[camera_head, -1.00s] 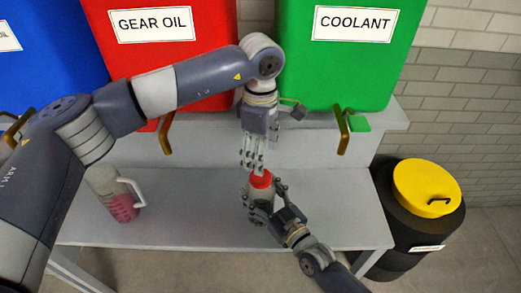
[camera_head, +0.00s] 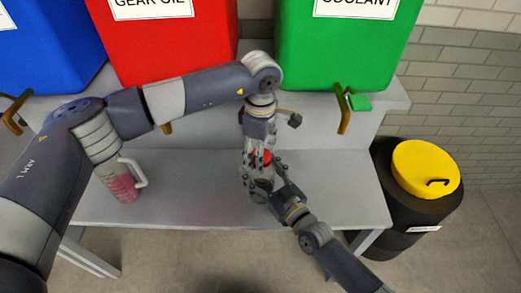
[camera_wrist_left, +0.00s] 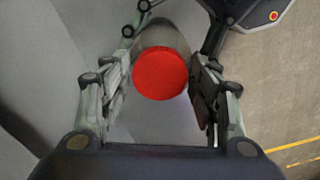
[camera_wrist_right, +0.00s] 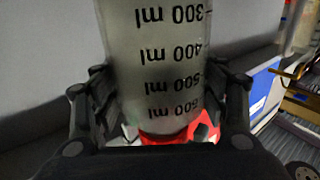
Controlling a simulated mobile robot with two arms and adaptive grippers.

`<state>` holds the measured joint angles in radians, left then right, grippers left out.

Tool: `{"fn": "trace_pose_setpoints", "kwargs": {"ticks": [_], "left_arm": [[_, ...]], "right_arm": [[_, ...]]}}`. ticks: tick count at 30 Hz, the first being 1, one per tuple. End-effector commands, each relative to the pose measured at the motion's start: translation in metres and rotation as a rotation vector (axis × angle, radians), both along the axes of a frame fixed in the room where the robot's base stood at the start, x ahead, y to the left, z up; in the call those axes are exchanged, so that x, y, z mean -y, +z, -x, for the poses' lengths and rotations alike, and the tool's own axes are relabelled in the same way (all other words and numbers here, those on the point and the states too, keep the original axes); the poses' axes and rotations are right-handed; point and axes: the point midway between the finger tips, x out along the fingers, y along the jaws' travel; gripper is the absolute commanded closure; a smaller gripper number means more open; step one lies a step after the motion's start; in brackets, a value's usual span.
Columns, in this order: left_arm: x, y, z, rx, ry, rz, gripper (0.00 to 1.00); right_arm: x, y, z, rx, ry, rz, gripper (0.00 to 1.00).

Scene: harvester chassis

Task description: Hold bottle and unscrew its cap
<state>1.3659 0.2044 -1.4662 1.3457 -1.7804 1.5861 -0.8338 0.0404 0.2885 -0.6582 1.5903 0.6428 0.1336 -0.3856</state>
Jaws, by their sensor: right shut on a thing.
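The bottle (camera_head: 260,185) is upright over the grey bench, with its red cap (camera_head: 266,156) on top. In the right wrist view the bottle (camera_wrist_right: 160,60) is greyish and see-through with ml marks. My right gripper (camera_head: 262,183) is shut on the bottle's body, a finger on each side. My left gripper (camera_head: 258,160) points down from above, its fingers on either side of the cap. In the left wrist view the red cap (camera_wrist_left: 160,73) lies between the open fingers, with small gaps visible. The fingers partly hide bottle and cap in the head view.
A jug with pink liquid (camera_head: 122,187) stands on the bench (camera_head: 190,205) at left. Blue, red (camera_head: 180,50) and green (camera_head: 340,55) containers with taps stand on the raised shelf behind. A black drum with a yellow lid (camera_head: 425,168) is at right.

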Motion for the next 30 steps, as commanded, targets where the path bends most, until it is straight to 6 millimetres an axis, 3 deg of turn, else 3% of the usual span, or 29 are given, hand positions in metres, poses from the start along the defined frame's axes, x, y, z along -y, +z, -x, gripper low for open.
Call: {"fn": "trace_pose_setpoints", "kwargs": {"ticks": [1,4,11,19,28,29,30], "left_arm": [[0.0001,0.0001,0.0000,0.000,0.000,0.000,0.62],[0.0001,0.0001,0.0000,0.000,0.000,0.000,0.84],[0.0002,0.0001,0.0001,0.000,0.030,0.001,0.84],[0.0002,0.0003,0.0002,0.000,0.279,0.001,0.84],[0.0002,0.0003,0.0002,0.000,0.295,0.001,0.84],[0.0002,0.0003,0.0002,0.000,0.294,0.001,0.49],[0.0002,0.0003,0.0002,0.000,0.294,0.001,0.40]], "right_arm": [[0.0001,-0.0006,0.0002,-0.001,0.000,0.001,0.99],[0.0001,-0.0006,0.0002,-0.001,0.000,0.001,0.99],[0.0001,-0.0006,0.0002,-0.001,0.000,0.001,0.99],[0.0000,-0.0006,0.0002,-0.001,0.000,0.001,0.99],[-0.0001,-0.0006,0.0003,-0.001,0.000,0.001,0.99],[-0.0001,-0.0006,0.0003,-0.001,0.000,0.001,0.99],[-0.0001,-0.0006,0.0003,-0.001,0.000,0.001,0.99]]}}
